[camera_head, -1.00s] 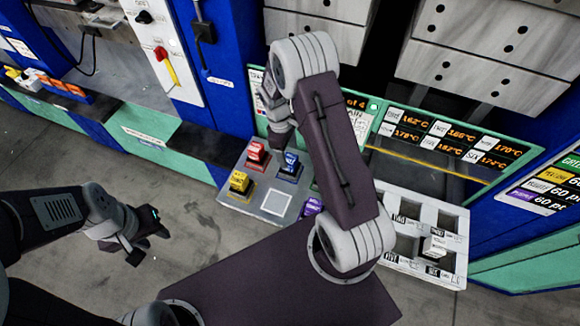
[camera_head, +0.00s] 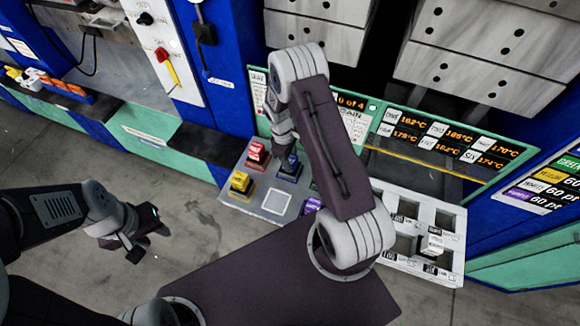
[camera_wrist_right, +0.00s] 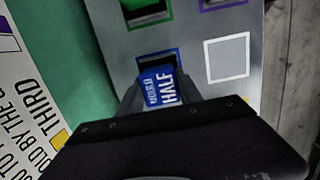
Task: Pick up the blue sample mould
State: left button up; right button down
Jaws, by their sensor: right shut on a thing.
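The blue sample mould (camera_wrist_right: 163,88) is a small blue block with white lettering that includes HALF. In the right wrist view it sits at its blue-outlined place on the grey tray, between the fingers of my right gripper (camera_wrist_right: 165,98). In the head view the mould (camera_head: 290,168) is partly hidden by my right gripper (camera_head: 288,158), which is shut on it from above. My left gripper (camera_head: 140,243) hangs empty over the floor at the left; its finger gap is too small to judge.
A red mould (camera_head: 257,156) and a yellow mould (camera_head: 240,184) stand close to the left on the grey tray (camera_head: 251,206). A white-outlined empty square (camera_head: 276,202) lies in front. A white rack (camera_head: 447,263) with compartments is at the right. The press panel stands behind.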

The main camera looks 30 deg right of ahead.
jog(key=shift+w, duration=0.1)
jog(key=shift+r, duration=0.8)
jog(key=r, duration=0.1)
jog(key=r+b, duration=0.1)
jog(key=shift+s+r, duration=0.35)
jog(key=shift+r, duration=0.05)
jog(key=s+r+b, duration=0.1)
jog(key=s+r, duration=0.2)
jog(key=s, duration=0.2)
jog(key=s+a+r, duration=0.1)
jog(key=s+r, duration=0.2)
jog(key=s, duration=0.3)
jog(key=shift+r+b, duration=0.3)
jog(key=shift+b, duration=0.05)
jog(key=shift+s+a, duration=0.1)
jog(key=shift+s, duration=0.05)
